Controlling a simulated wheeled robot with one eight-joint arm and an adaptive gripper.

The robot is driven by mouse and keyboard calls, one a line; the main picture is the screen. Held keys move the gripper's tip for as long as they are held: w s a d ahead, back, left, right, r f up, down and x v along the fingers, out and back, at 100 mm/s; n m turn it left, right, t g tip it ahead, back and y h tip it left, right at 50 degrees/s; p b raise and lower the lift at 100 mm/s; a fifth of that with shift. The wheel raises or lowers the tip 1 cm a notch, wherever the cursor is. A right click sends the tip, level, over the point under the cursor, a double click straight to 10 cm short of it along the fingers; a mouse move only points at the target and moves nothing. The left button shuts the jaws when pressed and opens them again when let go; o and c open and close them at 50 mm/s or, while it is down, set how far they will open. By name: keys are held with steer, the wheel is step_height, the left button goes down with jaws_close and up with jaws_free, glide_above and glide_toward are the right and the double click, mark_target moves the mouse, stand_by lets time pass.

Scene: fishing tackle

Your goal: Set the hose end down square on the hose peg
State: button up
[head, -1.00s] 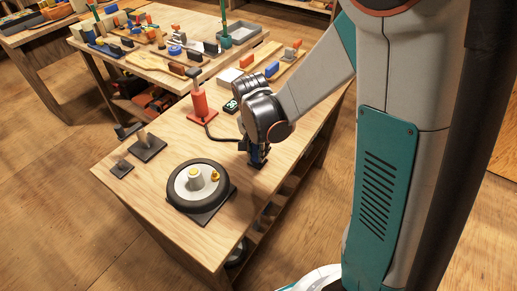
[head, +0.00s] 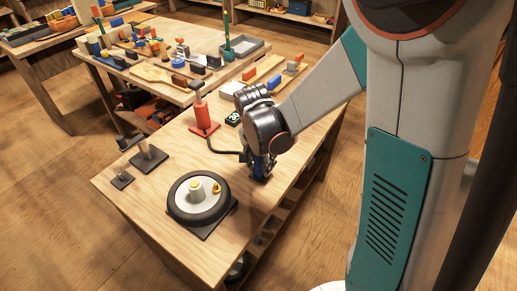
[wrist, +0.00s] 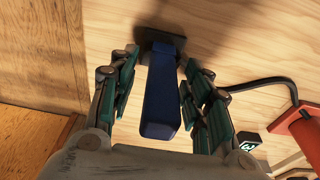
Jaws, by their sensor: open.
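The blue hose end (wrist: 162,105) stands between the fingers of my gripper (wrist: 160,75) in the wrist view. The fingers are apart, with a gap showing at the left. The right finger lies close to the blue side, and I cannot tell whether it touches. A dark plate (wrist: 150,36) shows at the far end of the hose end, on the table. If the peg is there, the hose end hides it, so I cannot tell how squarely it sits. In the head view, my gripper (head: 261,166) is low over the table near its right edge. The black hose (wrist: 258,81) runs towards the pump.
The red pump (head: 203,117) stands behind and left of my gripper, with a small dark gauge (head: 233,118) beside it. A wheel (head: 183,209) lies on a dark plate at the front. Dark stands (head: 149,159) are at the left edge. Bare wood lies between.

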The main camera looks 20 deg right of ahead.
steer(key=r, duration=0.3)
steer(key=a+r, duration=0.1)
steer(key=r, duration=0.3)
steer(key=s+r, duration=0.1)
steer(key=r, duration=0.2)
steer(key=shift+s+a+r, duration=0.1)
steer(key=shift+a+r, duration=0.05)
steer(key=shift+r, duration=0.2)
steer(key=s+r+n+t, duration=0.3)
steer(key=s+n, duration=0.2)
steer(key=s, duration=0.2)
steer(key=s+d+r+n+t+y, duration=0.1)
steer(key=s+r+n+t, duration=0.2)
steer(key=s+n, duration=0.2)
steer(key=shift+s+d+r+n, duration=0.3)
steer(key=shift+s+n, duration=0.1)
steer(key=shift+s, duration=0.45)
stand_by(0.8)
